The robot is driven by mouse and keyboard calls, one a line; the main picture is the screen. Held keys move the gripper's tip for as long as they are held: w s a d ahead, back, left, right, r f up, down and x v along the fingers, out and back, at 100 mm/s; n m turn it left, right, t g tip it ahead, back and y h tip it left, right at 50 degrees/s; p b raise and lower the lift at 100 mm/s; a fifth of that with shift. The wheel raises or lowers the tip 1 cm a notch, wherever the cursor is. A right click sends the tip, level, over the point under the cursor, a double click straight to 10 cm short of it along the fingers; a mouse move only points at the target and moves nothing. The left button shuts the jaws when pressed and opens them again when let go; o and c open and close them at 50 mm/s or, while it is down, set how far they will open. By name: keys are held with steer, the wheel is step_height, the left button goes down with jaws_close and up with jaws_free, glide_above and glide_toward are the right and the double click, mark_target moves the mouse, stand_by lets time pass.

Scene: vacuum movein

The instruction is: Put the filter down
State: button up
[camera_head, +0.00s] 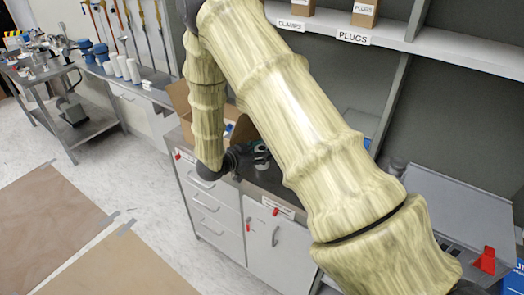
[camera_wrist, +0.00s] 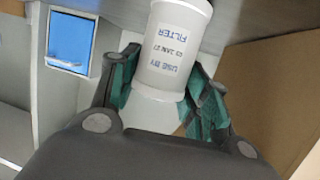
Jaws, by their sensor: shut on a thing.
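The filter (camera_wrist: 172,48) is a white cylinder with a printed label reading "FILTER" and a use-by date, which appears upside down in the wrist view. My gripper (camera_wrist: 160,88) is shut on it, with a green-padded finger on each side of its lower part. In the head view my gripper (camera_head: 258,152) is over the dark counter (camera_head: 268,187), low beside the cardboard box. My arm hides much of that area, and the filter is hard to make out there. I cannot tell whether the filter touches the counter.
An open cardboard box (camera_head: 178,97) stands on the counter left of my gripper; cardboard (camera_wrist: 270,85) also fills the wrist view's right side. A blue-faced item (camera_wrist: 71,42) is at the wrist view's upper left. A shelf (camera_head: 440,50) runs above. Several white cylinders (camera_head: 124,68) stand farther left.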

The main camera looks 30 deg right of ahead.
steer(key=o, duration=1.1)
steer(key=shift+f, duration=0.1)
steer(key=shift+r, duration=0.2)
steer(key=shift+a, duration=0.35)
steer(key=b+v, duration=0.2)
steer(key=v, duration=0.9)
steer(key=shift+b, duration=0.35)
steer(key=shift+s+a, duration=0.1)
